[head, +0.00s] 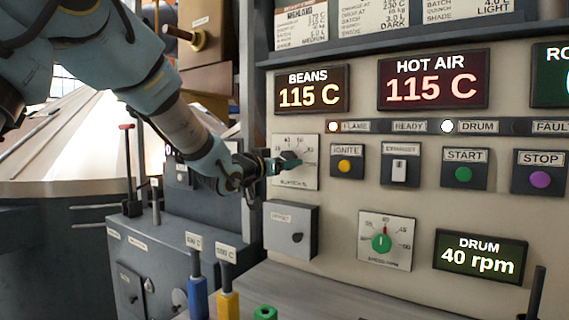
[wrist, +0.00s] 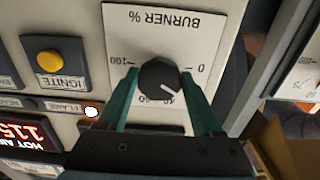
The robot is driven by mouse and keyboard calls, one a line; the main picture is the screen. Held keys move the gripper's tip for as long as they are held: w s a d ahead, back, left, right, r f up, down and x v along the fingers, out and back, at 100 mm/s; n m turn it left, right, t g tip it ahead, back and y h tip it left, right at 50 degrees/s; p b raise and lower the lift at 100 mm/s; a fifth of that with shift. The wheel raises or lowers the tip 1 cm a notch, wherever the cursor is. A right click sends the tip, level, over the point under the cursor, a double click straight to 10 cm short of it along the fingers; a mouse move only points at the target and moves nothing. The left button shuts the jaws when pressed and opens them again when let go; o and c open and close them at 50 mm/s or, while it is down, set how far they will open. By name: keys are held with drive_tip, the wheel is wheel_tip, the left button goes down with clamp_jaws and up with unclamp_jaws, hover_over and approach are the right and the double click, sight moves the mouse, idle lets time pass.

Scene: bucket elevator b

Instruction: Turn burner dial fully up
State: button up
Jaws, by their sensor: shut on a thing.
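The burner dial (wrist: 160,80) is a round black knob with a white pointer line on a white plate marked BURNER %. In the wrist view the plate looks upside down, with 0 at right and 100 at left. The pointer aims to the lower right, between the 0 and 40 marks. My gripper (wrist: 160,76) has its two teal fingers on either side of the knob, shut on it. In the head view my gripper (head: 288,162) reaches the burner plate (head: 297,180) from the left and hides the knob.
Right of the plate are the yellow ignite button (head: 344,166), the exhaust switch (head: 399,171), the green start button (head: 463,174) and the purple stop button (head: 540,179). Below are a grey box (head: 291,232) and a green dial (head: 381,243). Blue and yellow-handled levers (head: 228,300) stand in front.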

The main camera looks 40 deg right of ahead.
drive_tip(key=shift+c, duration=0.8)
drive_tip(key=shift+f+m+b, duration=0.1)
drive_tip(key=shift+m+b, duration=0.2)
drive_tip(key=shift+b, duration=0.2)
drive_tip(key=shift+r+m+b, duration=0.15)
drive_tip(key=shift+m+b, duration=5.6)
drive_tip(key=shift+m, duration=2.1)
drive_tip(key=shift+r+m+b, duration=0.15)
drive_tip(key=shift+m+b, duration=5.55)
drive_tip(key=shift+m, duration=2.15)
